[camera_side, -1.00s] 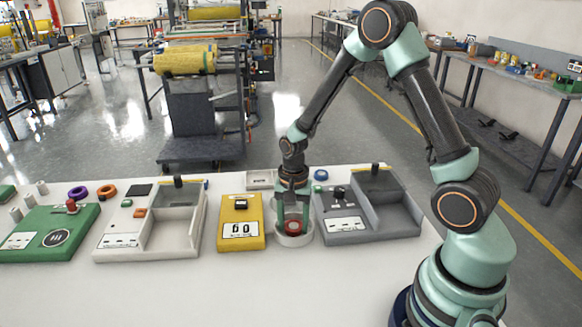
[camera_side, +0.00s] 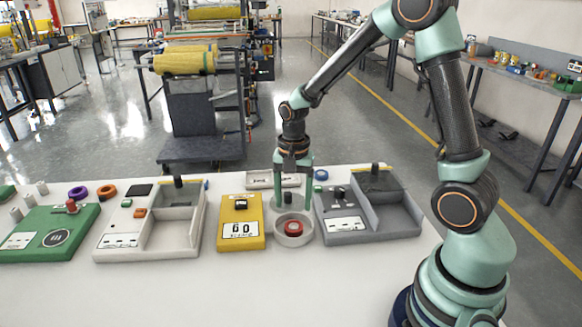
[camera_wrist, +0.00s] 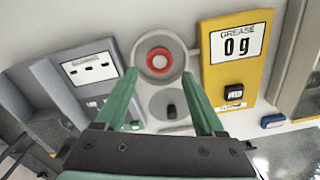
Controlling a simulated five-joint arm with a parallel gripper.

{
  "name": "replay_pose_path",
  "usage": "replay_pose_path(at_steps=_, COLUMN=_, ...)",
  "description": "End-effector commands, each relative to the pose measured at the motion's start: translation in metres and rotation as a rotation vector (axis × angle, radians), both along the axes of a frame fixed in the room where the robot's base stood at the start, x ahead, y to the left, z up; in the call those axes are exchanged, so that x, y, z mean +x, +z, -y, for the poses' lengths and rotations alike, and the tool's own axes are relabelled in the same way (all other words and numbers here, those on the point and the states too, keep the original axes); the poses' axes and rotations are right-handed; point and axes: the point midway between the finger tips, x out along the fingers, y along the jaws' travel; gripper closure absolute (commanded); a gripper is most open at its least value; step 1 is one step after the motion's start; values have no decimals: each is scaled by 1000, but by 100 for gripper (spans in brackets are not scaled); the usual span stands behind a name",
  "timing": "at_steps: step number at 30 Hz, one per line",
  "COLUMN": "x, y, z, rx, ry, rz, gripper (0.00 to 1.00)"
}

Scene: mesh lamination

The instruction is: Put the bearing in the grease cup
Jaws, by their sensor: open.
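The red ring-shaped bearing (camera_side: 293,228) lies flat inside the round, pale grease cup (camera_side: 293,241). In the wrist view the bearing (camera_wrist: 160,61) sits near the middle of the cup (camera_wrist: 160,36), with grey showing through its hole. My gripper (camera_side: 291,204) is open and empty, above and slightly behind the cup, with its fingers pointing down. In the wrist view my gripper's fingers (camera_wrist: 167,70) stand wide apart, one on each side of the cup. Nothing is between the fingertips.
A grey round piece with a black knob (camera_wrist: 171,110) stands right behind the cup. The yellow grease display (camera_side: 241,215) reading 0 g is to the left. A grey compartment tray (camera_side: 372,232) is to the right. The white table front is clear.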

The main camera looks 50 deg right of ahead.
Motion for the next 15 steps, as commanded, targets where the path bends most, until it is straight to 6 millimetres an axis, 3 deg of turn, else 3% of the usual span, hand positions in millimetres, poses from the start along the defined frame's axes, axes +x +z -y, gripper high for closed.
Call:
replay_pose_path(at_steps=3, x=1, y=23, z=0, rx=-1, ry=0, rz=5, gripper=29)
replay_pose_path(at_steps=11, x=0, y=47, z=0, rx=-1, ry=7, rz=5, gripper=29)
replay_pose_path(at_steps=15, x=-5, y=65, z=-6, rx=-8, ry=90, rz=46, gripper=29)
